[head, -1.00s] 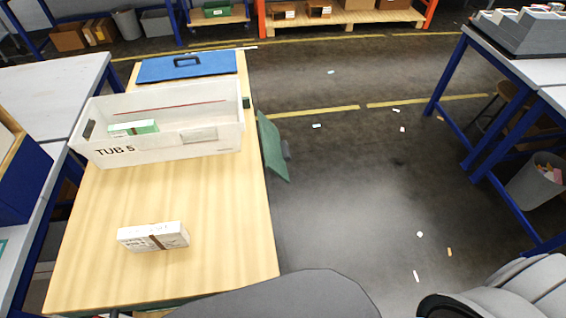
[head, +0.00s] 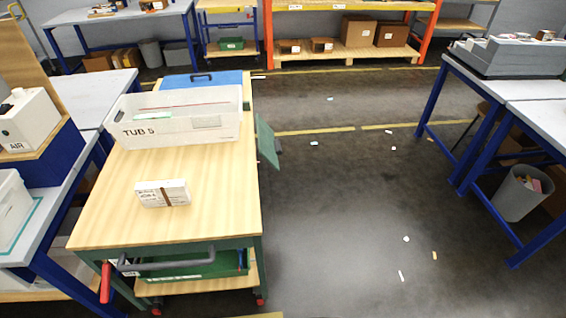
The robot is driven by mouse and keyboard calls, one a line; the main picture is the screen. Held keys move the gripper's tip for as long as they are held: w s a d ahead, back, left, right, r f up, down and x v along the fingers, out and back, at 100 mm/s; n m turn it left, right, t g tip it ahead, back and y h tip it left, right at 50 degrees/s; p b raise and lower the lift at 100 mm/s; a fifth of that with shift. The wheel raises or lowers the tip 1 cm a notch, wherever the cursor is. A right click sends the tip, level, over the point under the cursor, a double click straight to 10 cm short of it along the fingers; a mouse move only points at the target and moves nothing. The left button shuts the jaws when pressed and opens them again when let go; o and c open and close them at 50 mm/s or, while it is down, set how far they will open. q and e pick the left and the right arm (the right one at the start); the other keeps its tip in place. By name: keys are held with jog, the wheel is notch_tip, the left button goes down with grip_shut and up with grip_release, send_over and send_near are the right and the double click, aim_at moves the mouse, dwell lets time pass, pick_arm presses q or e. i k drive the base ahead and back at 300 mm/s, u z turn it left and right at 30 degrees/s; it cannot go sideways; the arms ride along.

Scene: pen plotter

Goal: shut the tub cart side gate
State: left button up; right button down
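The tub cart (head: 205,205) stands left of centre, with a wooden top, a green frame and a lower shelf. A green panel, which looks like its side gate (head: 267,142), sticks out from the cart's right side near the far end. It looks swung open, and its hinge is partly hidden by the cart top. A white tub marked TUB 5 (head: 182,130) sits on the top, with a blue lidded item (head: 222,77) behind it. A small white box (head: 163,193) lies near the front. Neither of my grippers is in view.
Blue-legged tables stand left (head: 45,215) and right (head: 470,85). A grey bin (head: 518,195) stands under the right one. Shelving (head: 345,52) is at the back. The dark floor (head: 345,225) right of the cart is open, with small scraps.

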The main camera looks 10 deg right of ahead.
aim_at(270, 149)
jog(key=z, duration=1.4)
jog(key=i, duration=2.55)
jog(key=u, duration=2.85)
jog(key=i, duration=0.5)
jog(key=u, duration=0.05)
